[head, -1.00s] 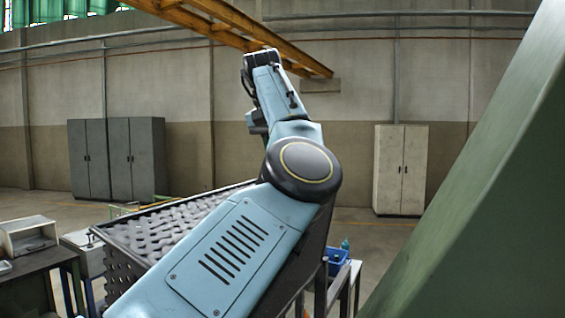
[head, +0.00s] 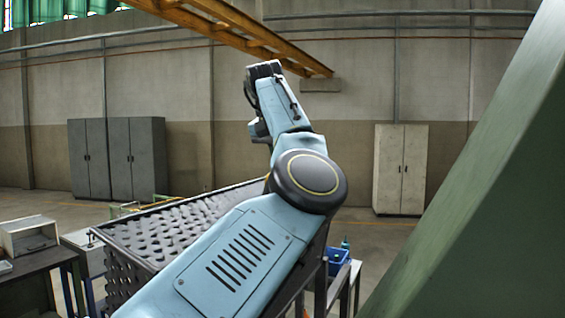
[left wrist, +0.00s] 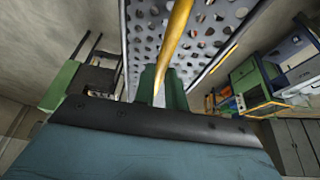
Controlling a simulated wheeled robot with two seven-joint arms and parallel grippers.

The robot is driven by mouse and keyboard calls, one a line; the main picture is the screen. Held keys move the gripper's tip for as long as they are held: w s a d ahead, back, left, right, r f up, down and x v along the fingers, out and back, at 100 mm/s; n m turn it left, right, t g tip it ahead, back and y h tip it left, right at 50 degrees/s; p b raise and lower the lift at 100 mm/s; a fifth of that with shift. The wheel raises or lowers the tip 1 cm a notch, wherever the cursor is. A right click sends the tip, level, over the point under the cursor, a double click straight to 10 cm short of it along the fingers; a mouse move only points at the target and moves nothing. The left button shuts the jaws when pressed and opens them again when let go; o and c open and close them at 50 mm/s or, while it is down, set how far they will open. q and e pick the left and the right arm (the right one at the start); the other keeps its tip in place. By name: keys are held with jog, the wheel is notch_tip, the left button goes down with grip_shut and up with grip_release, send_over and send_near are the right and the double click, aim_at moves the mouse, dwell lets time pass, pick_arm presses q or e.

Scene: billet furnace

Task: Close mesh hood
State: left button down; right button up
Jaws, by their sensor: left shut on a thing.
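The mesh hood (head: 165,238) is a dark perforated box at the lower left of the head view, partly hidden behind my left arm. Its perforated sheet (left wrist: 225,22) fills the top middle of the left wrist view. A yellow bar (left wrist: 177,38) runs in front of this sheet, down to my left gripper (left wrist: 162,84). The green fingers of that gripper are shut on the bar. The left gripper cannot be made out in the head view. My right gripper is in neither view.
A large green slanted surface (head: 490,190) fills the right side of the head view. A dark bench (head: 38,275) stands at the lower left. A blue bin (head: 337,258) sits right of the hood. Cabinets (head: 118,158) line the back wall.

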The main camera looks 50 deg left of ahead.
pick_arm(q)
jog(key=shift+a, duration=0.15)
jog(key=shift+s+a, duration=0.2)
jog(key=shift+a, duration=0.1)
jog(key=s+a+f, duration=0.3)
jog(key=s+a, duration=0.1)
jog(key=a, duration=0.6)
jog(key=s+a+f, duration=0.4)
jog(key=a, duration=0.6)
